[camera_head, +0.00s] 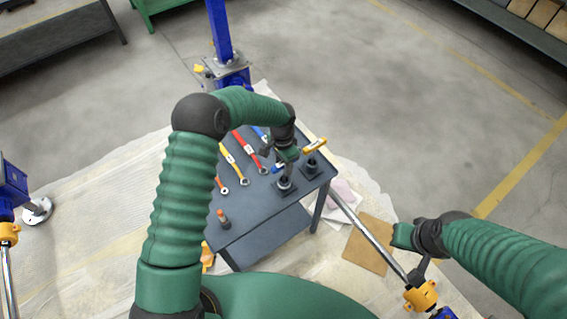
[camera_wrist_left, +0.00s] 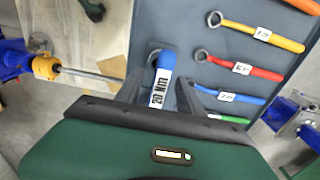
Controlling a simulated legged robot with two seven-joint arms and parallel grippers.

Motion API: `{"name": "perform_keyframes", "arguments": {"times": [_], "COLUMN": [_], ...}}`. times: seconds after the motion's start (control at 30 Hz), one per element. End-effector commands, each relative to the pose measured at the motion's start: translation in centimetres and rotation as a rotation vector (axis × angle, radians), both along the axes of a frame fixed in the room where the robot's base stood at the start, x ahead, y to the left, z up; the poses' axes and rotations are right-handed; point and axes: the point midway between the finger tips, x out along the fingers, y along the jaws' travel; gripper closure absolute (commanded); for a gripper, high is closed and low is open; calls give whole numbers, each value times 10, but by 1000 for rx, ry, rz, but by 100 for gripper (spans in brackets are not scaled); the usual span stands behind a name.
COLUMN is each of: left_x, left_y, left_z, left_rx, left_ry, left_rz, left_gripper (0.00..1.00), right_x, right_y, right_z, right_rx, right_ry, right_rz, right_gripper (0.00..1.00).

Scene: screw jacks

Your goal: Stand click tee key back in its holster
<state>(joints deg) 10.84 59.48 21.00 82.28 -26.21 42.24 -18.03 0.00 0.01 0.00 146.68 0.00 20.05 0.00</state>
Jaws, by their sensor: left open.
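A blue tee key handle with a white "20 N·m" label (camera_wrist_left: 162,80) shows in the left wrist view between my left gripper's fingers (camera_wrist_left: 160,94). The jaws are open around it, with gaps at the sides. It is over a dark square holster (camera_wrist_left: 152,52); I cannot tell how deep its shaft sits. In the head view my left gripper (camera_head: 284,168) is above the near holster (camera_head: 286,187) on the grey table (camera_head: 260,220). A second holster (camera_head: 311,168) beside it has a yellow tee handle (camera_head: 315,145) over it. My right gripper (camera_head: 404,238) is off to the right; its jaws are unclear.
Several coloured ring spanners, including a yellow one (camera_wrist_left: 258,32) and a red one (camera_wrist_left: 232,66), lie beside the holsters. A small orange-topped item (camera_head: 222,217) stands on the table's near left. A metal rod (camera_head: 368,235) runs past the table's right side.

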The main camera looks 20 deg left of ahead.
Motion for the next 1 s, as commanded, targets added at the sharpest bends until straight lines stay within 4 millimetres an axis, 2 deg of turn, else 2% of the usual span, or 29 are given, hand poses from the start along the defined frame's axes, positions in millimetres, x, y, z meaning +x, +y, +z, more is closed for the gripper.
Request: {"name": "perform_keyframes", "arguments": {"times": [0.17,0.5,0.6,0.73,1.0], "left_x": [2,1,1,0,0], "left_y": [1,2,2,2,2], "left_z": [28,126,147,162,166], "left_rx": [1,0,0,0,0], "left_ry": [-7,-8,-4,-2,0], "left_rz": [0,1,0,0,0], "left_gripper": [55,55,55,55,55], "right_x": [0,0,0,0,0], "right_y": [0,0,0,0,0], "right_z": [-5,-15,-16,-17,-16], "right_rx": [0,0,0,0,0], "right_ry": [0,0,0,0,0], "right_rz": [0,0,0,0,0], "right_gripper": [100,100,100,100,100]}}
